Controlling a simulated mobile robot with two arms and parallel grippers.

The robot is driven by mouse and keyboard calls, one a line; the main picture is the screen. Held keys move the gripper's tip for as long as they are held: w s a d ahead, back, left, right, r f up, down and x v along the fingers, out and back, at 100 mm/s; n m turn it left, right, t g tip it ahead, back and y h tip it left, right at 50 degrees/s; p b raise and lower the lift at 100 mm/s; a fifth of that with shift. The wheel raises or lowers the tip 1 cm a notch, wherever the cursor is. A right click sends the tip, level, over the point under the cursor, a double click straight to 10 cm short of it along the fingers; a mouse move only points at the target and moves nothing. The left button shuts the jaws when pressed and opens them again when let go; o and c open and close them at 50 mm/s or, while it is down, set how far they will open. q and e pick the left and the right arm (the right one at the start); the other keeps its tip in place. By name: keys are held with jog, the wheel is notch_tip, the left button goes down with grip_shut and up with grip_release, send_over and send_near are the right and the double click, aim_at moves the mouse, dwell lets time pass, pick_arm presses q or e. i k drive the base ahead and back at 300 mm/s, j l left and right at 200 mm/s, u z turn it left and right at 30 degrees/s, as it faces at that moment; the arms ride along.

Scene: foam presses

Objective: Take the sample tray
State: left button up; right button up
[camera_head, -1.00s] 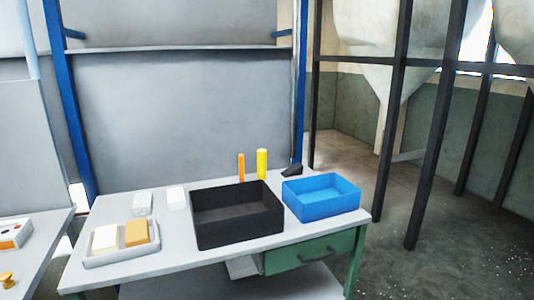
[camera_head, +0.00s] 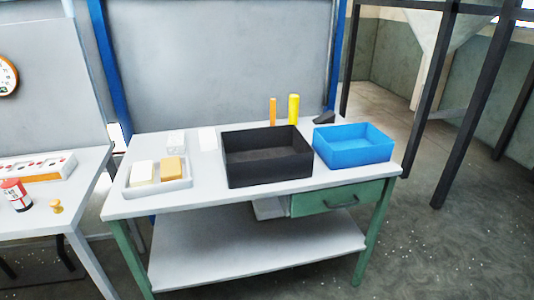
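A shallow light-grey tray (camera_head: 158,192) sits at the left end of the workbench top (camera_head: 230,199). It holds a white block (camera_head: 142,171) and a tan-yellow block (camera_head: 173,168) side by side. It looks like the sample tray. Neither of my grippers shows in the head view.
A black open bin (camera_head: 268,173) and a blue open bin (camera_head: 352,155) stand right of the tray. Orange (camera_head: 272,111) and yellow (camera_head: 293,108) cylinders stand behind. Two white items lie behind the tray. A second table (camera_head: 75,195) is at left.

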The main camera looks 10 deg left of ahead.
aim_at(128, 192)
jog(key=j+z, duration=0.6)
jog(key=z, duration=0.15)
jog(key=j+z, duration=0.4)
jog(key=i+l, duration=0.05)
jog(key=l, duration=0.05)
